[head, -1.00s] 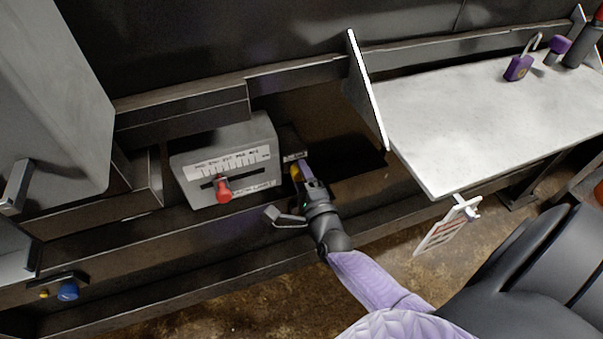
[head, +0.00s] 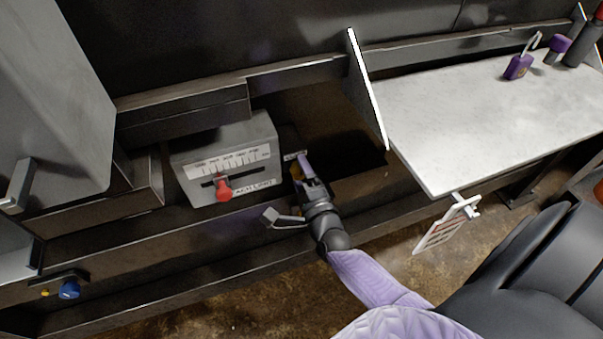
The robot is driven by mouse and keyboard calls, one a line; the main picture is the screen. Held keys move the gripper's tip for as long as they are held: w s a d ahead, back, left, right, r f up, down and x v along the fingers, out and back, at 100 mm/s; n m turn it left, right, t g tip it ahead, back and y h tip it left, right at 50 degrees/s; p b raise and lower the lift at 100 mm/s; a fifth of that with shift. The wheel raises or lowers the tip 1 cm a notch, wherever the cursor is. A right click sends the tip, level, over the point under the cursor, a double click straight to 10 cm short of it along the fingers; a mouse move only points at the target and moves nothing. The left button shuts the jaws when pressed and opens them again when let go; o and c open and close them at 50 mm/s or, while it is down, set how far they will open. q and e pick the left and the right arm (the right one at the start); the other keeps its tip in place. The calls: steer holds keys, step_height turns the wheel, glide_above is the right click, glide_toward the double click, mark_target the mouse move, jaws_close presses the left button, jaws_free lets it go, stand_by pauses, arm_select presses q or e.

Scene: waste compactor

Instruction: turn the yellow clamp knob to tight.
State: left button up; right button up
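The yellow clamp knob (head: 296,173) sits on the dark panel just right of the grey gauge box, mostly covered by my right gripper. A small white label (head: 295,156) shows just above it. The other finger is hidden, so I cannot tell whether the fingers are closed on the knob. The knob's pointer and setting are also hidden. My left gripper is not in view.
The grey gauge box (head: 260,140) with a scale and a red slider handle (head: 223,189) stands close left of the gripper. A metal lever (head: 272,217) juts out below. A white shelf (head: 450,130) with a purple padlock (head: 518,68) is at right; a hanging tag (head: 445,226) is below it.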

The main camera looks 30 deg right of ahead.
steer(key=shift+s, duration=0.15)
steer(key=p+v, duration=0.1)
steer(key=v, duration=0.8)
steer(key=shift+s+a+p, duration=0.15)
steer(key=shift+s+p, duration=0.15)
